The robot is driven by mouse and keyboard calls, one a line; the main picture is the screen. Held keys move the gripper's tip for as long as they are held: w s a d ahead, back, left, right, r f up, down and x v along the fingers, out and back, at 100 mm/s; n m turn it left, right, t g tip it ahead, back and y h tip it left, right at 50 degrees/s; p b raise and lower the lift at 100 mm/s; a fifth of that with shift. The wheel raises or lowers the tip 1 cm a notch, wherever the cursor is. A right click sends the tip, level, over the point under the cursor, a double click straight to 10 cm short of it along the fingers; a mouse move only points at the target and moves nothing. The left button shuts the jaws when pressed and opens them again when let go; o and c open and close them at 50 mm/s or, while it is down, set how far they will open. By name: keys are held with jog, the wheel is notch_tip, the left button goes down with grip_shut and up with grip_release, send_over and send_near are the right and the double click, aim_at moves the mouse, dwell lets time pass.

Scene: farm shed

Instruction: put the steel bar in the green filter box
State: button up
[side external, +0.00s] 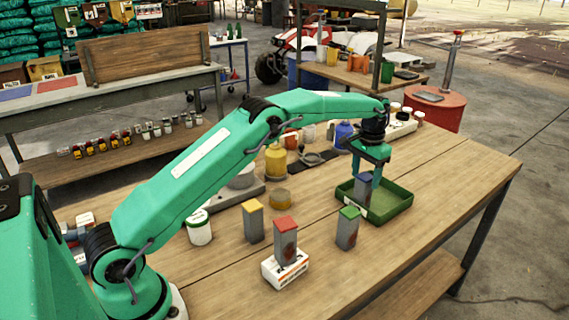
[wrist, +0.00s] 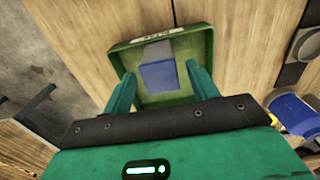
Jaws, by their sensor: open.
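The green filter box (side external: 402,206) is a shallow open tray on the wooden bench, with a white label on its front. A grey steel bar with a blue top (side external: 363,188) stands inside it, seemingly upright, near its left side. The wrist view shows the bar's blue top (wrist: 158,76) and grey side within the box (wrist: 120,55). My gripper (wrist: 162,70) is open, with one finger on each side of the bar. Its fingers reach down over the box in the side view (side external: 366,175). I cannot tell whether either finger touches the bar.
Similar bars with green (side external: 347,228), yellow (side external: 253,221) and red (side external: 285,240) tops stand left of the box; the red-topped one is on a white carton (side external: 285,270). A blue bottle (side external: 343,135) and yellow bottle (side external: 276,160) stand behind. The bench's right front is clear.

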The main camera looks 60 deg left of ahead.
notch_tip(320, 180, up, 12)
dwell(0.7)
dwell(0.7)
jog(key=s+d+r+t, duration=0.1)
jog(key=s+r+t, duration=0.2)
jog(key=s+r, duration=1.25)
jog(key=s+f+t, duration=0.1)
jog(key=s+f, duration=0.3)
jog(key=s, duration=0.4)
jog(key=s+f, duration=0.4)
jog(key=s, duration=0.5)
jog(key=s+f+t, duration=0.1)
jog(key=s+f, duration=0.3)
jog(key=s, duration=0.5)
jog(key=shift+d+f+t, duration=0.25)
jog(key=shift+t, duration=0.05)
